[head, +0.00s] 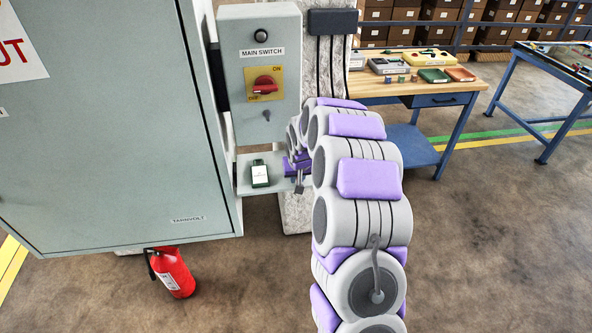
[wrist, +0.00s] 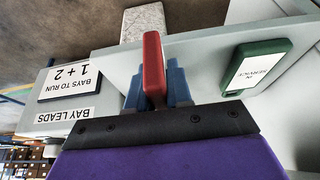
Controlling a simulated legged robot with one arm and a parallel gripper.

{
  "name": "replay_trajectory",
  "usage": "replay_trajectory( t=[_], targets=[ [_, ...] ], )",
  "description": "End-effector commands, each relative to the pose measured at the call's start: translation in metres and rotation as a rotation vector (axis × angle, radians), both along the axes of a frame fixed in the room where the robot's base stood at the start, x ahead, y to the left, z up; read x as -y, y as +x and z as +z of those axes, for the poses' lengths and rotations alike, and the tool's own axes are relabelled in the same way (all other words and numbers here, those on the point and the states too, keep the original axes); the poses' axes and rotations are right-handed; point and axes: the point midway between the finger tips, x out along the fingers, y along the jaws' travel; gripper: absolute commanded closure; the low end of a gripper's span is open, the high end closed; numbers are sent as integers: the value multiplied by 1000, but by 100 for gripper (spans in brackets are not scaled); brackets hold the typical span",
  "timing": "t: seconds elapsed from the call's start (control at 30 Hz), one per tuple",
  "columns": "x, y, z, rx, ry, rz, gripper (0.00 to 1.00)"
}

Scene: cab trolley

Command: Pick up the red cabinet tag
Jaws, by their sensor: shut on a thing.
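The red cabinet tag (wrist: 153,68) stands edge-on between the two blue fingers of my gripper (wrist: 154,86) in the wrist view. The fingers press on it from both sides, and its far end sticks out past them. The tag is over the pale shelf (wrist: 200,48); I cannot tell whether it touches it. In the head view my gripper (head: 299,184) is at the shelf's right end, partly hidden by my arm, and the red tag cannot be made out.
A green tag with a white "IN SERVICE" label (wrist: 257,66) lies on the shelf, apart from my gripper; the head view shows it too (head: 260,173). A main switch box (head: 262,75) hangs above. A grey cabinet (head: 100,130) stands left, with a fire extinguisher (head: 174,273) below.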

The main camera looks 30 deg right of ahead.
Motion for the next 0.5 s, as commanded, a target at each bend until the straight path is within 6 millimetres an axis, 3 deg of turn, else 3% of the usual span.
replay_trajectory(
  t=[0.5],
  targets=[
    [-18, -63, 1, -1, 0, -1, 100]
  ],
)
